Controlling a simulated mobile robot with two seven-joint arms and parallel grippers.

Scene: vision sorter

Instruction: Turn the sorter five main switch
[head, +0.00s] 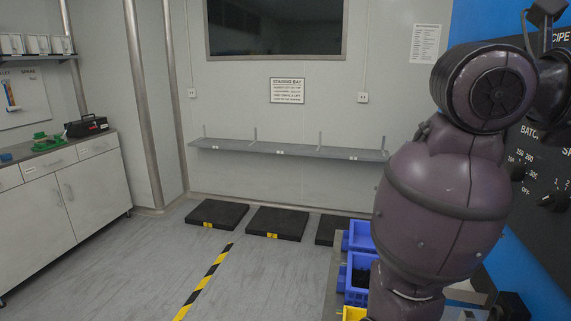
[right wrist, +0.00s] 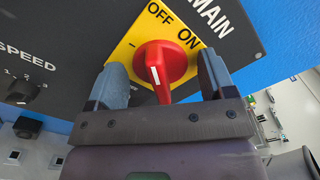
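The main switch (right wrist: 165,66) is a red rotary knob with a white line on its face, on a yellow plate (right wrist: 127,50) marked OFF and ON, beside the word MAIN. It shows in the right wrist view only. My right gripper (right wrist: 164,78) has its two grey fingers spread, one on each side of the knob, with a visible gap on both sides. The lower part of the knob sits close to the gripper's palm edge. Whether anything touches there I cannot tell. My left gripper is in neither view.
The dark control panel (head: 541,178) with BATCH and SPEED dials stands at the right of the head view, partly behind my arm. Blue bins (head: 360,236) stand below it. A cabinet (head: 65,195) is at the left.

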